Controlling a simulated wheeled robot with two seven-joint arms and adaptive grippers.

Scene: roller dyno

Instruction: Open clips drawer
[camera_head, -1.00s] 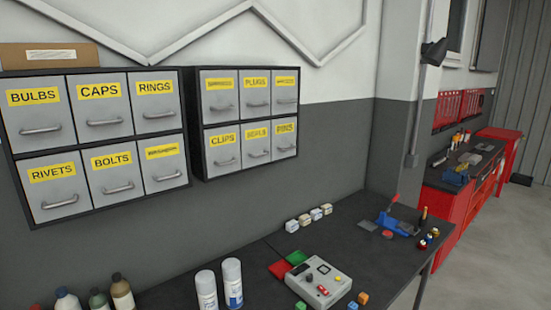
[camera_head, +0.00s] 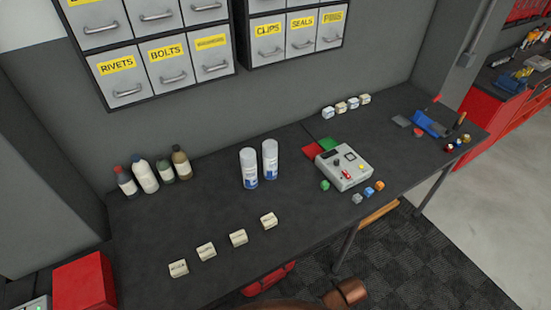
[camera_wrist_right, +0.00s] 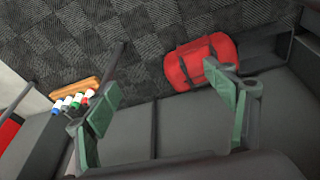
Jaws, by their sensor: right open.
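The clips drawer (camera_head: 268,38) is a grey front with a yellow CLIPS label and a bar handle. It is the left drawer of the lower row in the right wall cabinet and looks shut. My right gripper (camera_wrist_right: 168,88) is open and empty in the right wrist view, its green-padded fingers spread. The clips drawer does not show in that view. My left gripper is in neither view.
The dark workbench (camera_head: 215,215) below holds two spray cans (camera_head: 249,168), several bottles (camera_head: 144,175), labelled blocks (camera_head: 238,237) and a grey control box (camera_head: 344,167). The left drawer cabinet (camera_head: 104,54) hangs beside it. A red bag (camera_wrist_right: 200,60) lies below.

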